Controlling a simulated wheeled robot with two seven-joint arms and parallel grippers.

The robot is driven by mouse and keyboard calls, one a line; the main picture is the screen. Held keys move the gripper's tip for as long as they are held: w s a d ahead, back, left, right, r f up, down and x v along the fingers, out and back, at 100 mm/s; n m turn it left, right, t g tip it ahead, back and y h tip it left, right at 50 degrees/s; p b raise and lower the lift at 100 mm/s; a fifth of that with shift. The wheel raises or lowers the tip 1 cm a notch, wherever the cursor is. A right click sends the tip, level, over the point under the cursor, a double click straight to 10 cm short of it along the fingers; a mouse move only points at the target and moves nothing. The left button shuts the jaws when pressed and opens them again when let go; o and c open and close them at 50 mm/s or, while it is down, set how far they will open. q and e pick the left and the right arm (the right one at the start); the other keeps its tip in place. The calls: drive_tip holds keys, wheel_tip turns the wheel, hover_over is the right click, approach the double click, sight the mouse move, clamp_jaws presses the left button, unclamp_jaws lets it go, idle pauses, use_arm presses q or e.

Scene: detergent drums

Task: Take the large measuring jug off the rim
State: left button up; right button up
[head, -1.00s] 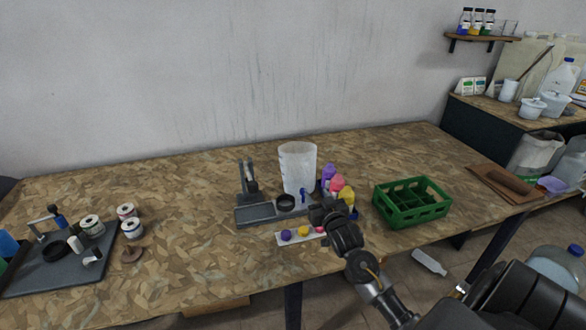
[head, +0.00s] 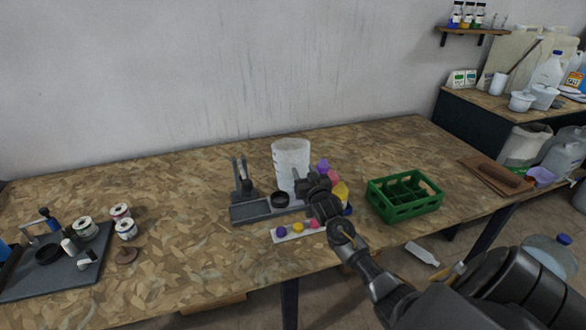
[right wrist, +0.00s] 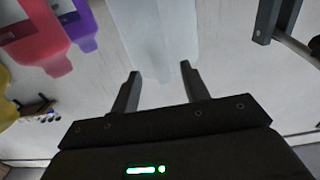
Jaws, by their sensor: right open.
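The large measuring jug (head: 290,158) is a tall, whitish, translucent vessel at the back edge of a grey stand on the table. What its base rests on is hidden by my gripper and the stand. My right gripper (head: 300,184) is in front of the jug's lower right part. In the right wrist view my gripper (right wrist: 160,72) is open, with nothing between its fingertips. The jug (right wrist: 155,35) is straight ahead of the two fingers, lined up with the gap. I cannot tell whether they touch it. My left gripper is not in view.
A grey stand (head: 250,213) with a black ring is left of my gripper. Purple, pink and yellow bottles (head: 341,192) stand close on the right, before a green crate (head: 404,209). A white strip with coloured caps (head: 284,231) lies in front.

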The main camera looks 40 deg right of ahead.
sight(300, 167)
drive_tip(key=shift+x, duration=1.95)
drive_tip(key=shift+a, duration=0.1)
drive_tip(key=shift+c, duration=0.3)
drive_tip(key=shift+f, duration=0.1)
clamp_jaws()
